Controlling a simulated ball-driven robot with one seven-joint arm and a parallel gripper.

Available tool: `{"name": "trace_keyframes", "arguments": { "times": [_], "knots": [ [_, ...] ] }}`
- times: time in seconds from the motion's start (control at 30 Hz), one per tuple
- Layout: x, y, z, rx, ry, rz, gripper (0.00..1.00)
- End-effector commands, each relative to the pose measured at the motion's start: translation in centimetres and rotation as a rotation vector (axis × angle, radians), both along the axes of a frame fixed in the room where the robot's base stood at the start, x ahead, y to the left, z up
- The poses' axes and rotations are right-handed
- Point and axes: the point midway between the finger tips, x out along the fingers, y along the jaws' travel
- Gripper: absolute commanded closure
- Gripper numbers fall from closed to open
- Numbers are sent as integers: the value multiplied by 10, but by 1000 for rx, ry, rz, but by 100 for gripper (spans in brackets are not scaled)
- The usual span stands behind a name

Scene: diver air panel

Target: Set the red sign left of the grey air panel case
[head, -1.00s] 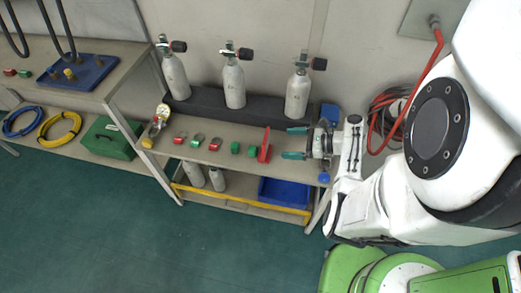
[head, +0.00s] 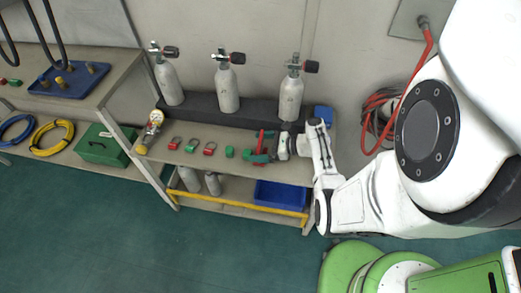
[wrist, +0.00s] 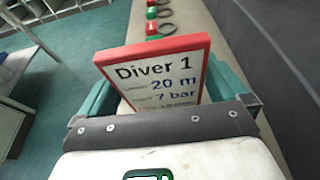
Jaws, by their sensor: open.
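The red sign (head: 260,141) stands upright on the bench shelf, right of the small green blocks. In the wrist view the sign (wrist: 158,72) shows a white face reading "Diver 1", "20 m" and "7 bar". My gripper (head: 259,147) is open around the sign, with one teal finger on each side. In the wrist view my gripper (wrist: 160,82) has the sign between its fingers; I cannot tell whether they touch it. I cannot make out a grey air panel case in any view.
Several grey cylinders (head: 227,88) stand in a dark rack behind. Red and green blocks with rings, and a gauge (head: 155,118), lie left of the sign. A blue bin (head: 280,194) is below. A second bench (head: 107,84) with a blue tray stands left.

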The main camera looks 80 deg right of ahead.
Motion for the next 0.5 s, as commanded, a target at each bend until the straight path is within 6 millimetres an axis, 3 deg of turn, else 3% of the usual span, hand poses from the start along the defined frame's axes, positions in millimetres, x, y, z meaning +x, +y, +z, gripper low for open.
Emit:
{"name": "trace_keyframes", "arguments": {
  "times": [0.07,0.5],
  "knots": [
    [0,0,0,0,0,0,0],
    [0,0,0,0,0,0,41]
  ]
}}
